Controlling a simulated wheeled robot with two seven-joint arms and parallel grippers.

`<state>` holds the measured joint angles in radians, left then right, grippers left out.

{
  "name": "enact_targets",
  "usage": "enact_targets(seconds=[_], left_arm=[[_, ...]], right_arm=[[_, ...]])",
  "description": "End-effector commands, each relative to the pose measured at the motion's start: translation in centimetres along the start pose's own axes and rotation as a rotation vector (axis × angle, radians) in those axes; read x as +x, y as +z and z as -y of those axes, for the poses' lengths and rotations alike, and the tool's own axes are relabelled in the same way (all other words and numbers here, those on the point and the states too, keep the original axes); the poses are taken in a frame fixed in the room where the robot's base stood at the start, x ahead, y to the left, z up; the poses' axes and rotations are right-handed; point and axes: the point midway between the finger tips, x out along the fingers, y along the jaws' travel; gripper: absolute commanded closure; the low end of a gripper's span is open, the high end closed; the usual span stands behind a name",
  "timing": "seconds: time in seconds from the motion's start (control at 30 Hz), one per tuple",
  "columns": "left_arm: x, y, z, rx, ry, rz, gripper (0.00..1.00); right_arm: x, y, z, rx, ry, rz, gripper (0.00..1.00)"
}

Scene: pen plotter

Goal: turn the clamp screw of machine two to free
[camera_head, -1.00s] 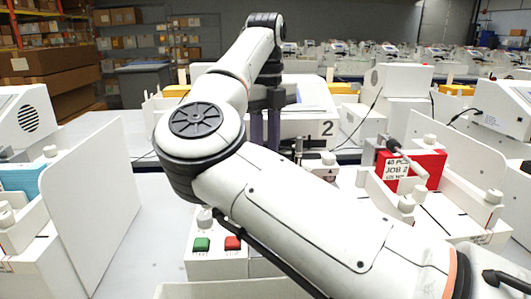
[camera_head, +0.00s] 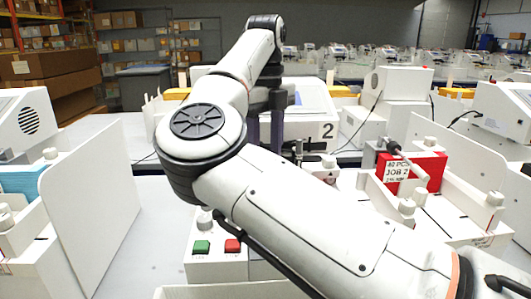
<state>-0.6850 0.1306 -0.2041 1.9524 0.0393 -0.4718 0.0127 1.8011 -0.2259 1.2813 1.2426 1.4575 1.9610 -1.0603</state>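Machine two, a white case with a sloped screen and a black "2" (camera_head: 327,130), stands behind my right arm. A dark pen-holder part (camera_head: 307,147) and a small white block with a dark mark (camera_head: 325,170) sit in front of it. I cannot make out the clamp screw for certain; my arm covers part of this area. My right arm comes in from the lower right and bends back to the left. Its gripper (camera_head: 265,130) points down at the left side of machine two. The fingertips are hidden behind my forearm. My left gripper is not in view.
A panel with a green button (camera_head: 202,247), a red button (camera_head: 233,245) and a grey knob (camera_head: 205,220) is in front. A red "JOB 2" card block (camera_head: 425,170) stands right. White upright panels (camera_head: 92,200) flank both sides. Bare table shows at left centre.

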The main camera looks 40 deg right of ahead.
Motion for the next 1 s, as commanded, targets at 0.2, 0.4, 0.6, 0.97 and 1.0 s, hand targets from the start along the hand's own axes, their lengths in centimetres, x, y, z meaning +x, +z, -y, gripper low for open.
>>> enact_targets(seconds=[0.2,0.4,0.6,0.97,1.0], left_arm=[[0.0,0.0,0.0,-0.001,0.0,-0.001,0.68],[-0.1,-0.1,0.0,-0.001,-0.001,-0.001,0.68],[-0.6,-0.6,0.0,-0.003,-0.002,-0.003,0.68],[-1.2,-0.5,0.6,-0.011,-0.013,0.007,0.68],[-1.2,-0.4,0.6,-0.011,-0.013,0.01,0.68]], right_arm=[[0.0,0.0,0.0,0.001,0.0,-0.001,0.6],[-1.6,0.0,0.1,0.0,-0.001,0.002,0.6],[-5.8,0.0,0.0,-0.002,0.0,0.004,0.6],[-10.2,0.0,0.0,-0.001,0.0,0.001,0.6],[-10.3,0.0,0.0,0.0,0.0,0.0,0.6]])
